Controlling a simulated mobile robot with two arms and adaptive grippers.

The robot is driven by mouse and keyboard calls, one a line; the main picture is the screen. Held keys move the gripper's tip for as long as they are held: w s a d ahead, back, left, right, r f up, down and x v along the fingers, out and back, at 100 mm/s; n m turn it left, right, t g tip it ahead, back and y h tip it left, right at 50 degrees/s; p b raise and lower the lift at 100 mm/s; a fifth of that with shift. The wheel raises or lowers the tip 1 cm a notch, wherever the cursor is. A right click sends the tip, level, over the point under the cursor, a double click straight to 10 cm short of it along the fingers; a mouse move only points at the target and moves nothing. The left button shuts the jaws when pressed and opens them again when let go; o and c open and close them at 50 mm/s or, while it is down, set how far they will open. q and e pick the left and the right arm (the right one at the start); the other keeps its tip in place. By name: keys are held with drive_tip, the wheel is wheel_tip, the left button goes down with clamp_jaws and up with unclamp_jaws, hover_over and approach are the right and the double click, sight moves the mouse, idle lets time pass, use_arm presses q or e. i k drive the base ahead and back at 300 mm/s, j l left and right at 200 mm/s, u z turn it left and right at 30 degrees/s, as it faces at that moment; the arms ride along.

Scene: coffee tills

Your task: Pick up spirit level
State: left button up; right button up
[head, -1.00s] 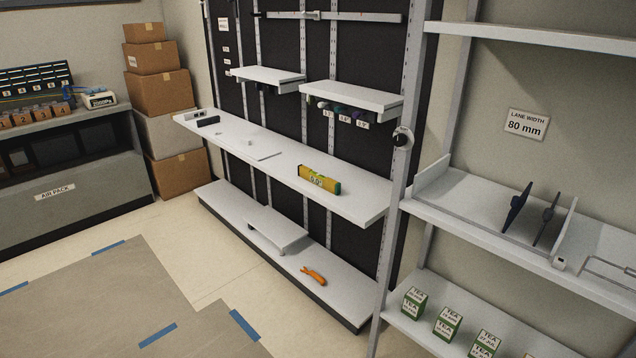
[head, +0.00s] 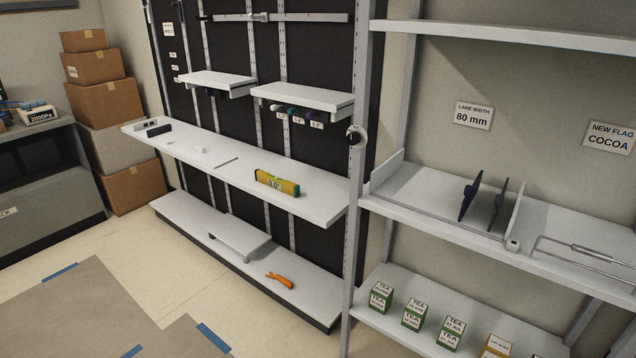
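The spirit level (head: 277,183) is a yellow and dark green bar with a small display reading like "0.0°". It lies on the long white middle shelf (head: 230,172) of the black-backed rack, right of the shelf's centre. Nothing touches it except the shelf. Neither of my grippers shows in the head view.
Orange pliers (head: 280,280) lie on the lower shelf beside a small raised platform (head: 239,239). Two short shelves hang above. A grey upright (head: 355,220) separates the right-hand rack, which holds green tea boxes (head: 381,297). Cartons (head: 104,103) stand at left. The floor in front is open.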

sight(290, 188)
drive_tip(key=i+j+z, duration=0.15)
drive_tip(key=z, duration=0.25)
drive_tip(key=i+j+z, duration=0.1)
drive_tip(key=j+z, duration=0.25)
drive_tip(key=i+j+z, duration=0.1)
drive_tip(key=j+z, duration=0.3)
